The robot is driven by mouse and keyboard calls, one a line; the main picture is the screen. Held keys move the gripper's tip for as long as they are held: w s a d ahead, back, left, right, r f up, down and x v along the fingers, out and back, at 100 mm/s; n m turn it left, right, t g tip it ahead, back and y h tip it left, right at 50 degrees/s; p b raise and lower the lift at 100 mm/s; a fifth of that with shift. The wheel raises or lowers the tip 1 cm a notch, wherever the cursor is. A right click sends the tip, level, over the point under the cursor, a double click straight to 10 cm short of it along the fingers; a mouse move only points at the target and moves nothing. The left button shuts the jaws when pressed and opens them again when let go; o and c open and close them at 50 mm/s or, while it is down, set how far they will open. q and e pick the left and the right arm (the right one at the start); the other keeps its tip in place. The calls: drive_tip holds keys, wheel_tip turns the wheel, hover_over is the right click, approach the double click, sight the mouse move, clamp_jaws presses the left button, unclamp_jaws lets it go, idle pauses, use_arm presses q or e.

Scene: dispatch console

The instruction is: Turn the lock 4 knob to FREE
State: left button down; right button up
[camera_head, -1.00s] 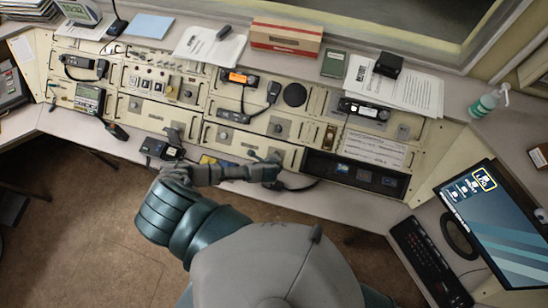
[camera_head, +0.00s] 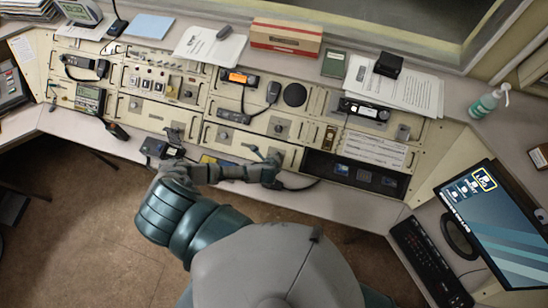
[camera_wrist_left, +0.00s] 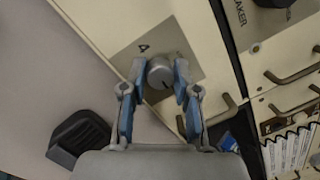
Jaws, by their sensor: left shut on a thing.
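The lock 4 knob (camera_wrist_left: 160,76) is a round grey knob on a grey plate marked "4" (camera_wrist_left: 143,48), set in a cream console panel. My left gripper (camera_wrist_left: 159,77) is shut on it, with one blue-padded finger on each side. A dark line on the knob's face points toward the bottom of the wrist view. No FREE marking can be read. In the head view my left gripper (camera_head: 264,156) is at a lower-row panel, and its fingers largely hide the knob there. My right gripper is not in view.
A black handset (camera_wrist_left: 80,138) lies on the desk beside the panel. A dark panel with small displays (camera_head: 355,175) is to the right of the gripper. Metal panel handles (camera_wrist_left: 290,77) stick out nearby. A monitor (camera_head: 495,220) and keyboard (camera_head: 430,262) stand farther right.

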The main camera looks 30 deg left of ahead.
use_arm(q)
drive_tip(key=c, duration=0.9)
unclamp_jaws()
drive_tip(key=shift+s+f, duration=0.15)
drive_tip(key=shift+o, duration=0.2)
drive_tip(key=shift+a, duration=0.1)
drive_tip(key=shift+r, duration=0.2)
drive_tip(key=v, duration=1.1)
drive_tip(key=shift+s+r, duration=0.2)
drive_tip(key=shift+s, duration=0.05)
